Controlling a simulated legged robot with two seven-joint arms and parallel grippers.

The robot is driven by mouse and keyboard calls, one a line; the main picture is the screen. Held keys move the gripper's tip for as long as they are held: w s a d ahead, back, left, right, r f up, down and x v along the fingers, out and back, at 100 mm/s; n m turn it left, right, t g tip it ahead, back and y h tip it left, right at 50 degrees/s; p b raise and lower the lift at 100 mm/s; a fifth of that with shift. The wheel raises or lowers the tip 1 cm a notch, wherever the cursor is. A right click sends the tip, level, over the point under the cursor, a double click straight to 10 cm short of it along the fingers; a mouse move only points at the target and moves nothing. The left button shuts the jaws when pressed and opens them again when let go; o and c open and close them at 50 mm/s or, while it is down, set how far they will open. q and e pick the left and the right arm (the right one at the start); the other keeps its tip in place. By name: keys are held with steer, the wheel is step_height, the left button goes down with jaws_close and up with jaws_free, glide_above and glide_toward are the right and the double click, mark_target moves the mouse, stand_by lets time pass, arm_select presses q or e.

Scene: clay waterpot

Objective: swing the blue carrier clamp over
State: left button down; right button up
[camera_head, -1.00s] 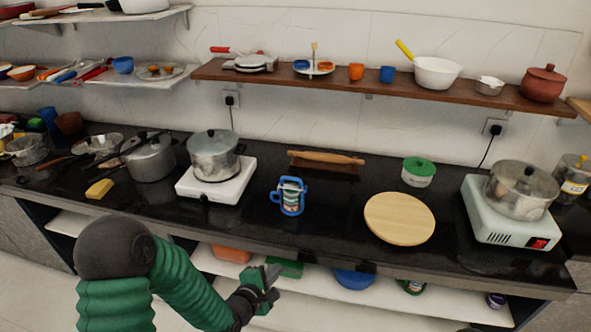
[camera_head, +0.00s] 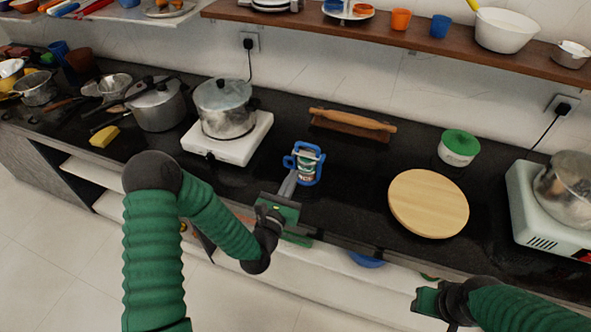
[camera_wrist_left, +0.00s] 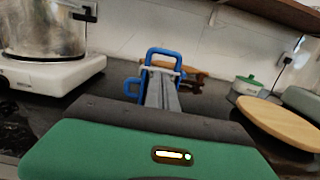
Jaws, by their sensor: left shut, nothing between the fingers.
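The blue carrier clamp (camera_head: 319,160) stands upright on the black counter, around a small jar (camera_head: 305,172) with a coloured label. Its blue frame and side handle also show in the wrist view (camera_wrist_left: 163,52), just beyond my fingers. My left gripper (camera_head: 290,182) is shut and empty, its fingertips pointing at the lower front of the clamp. In the wrist view its fingers (camera_wrist_left: 160,90) lie together and hide the jar and part of the clamp. Whether they touch the clamp I cannot tell. My right gripper (camera_head: 428,302) is low at the right, in front of the counter.
A pot (camera_head: 224,108) sits on a white stove (camera_head: 228,146) left of the clamp. A rolling pin (camera_head: 352,122) lies behind it. A round wooden board (camera_head: 428,204) and a green-lidded tub (camera_head: 459,148) are to the right. Counter between clamp and board is clear.

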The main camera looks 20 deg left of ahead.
mark_target(302, 163)
arm_select(q)
steer(key=w, duration=0.8)
steer(key=shift+w+d+r, duration=0.1)
steer(key=shift+d+r, duration=0.1)
steer(key=shift+r, duration=0.1)
steer(key=shift+r+m, duration=0.1)
steer(key=shift+m, duration=0.7)
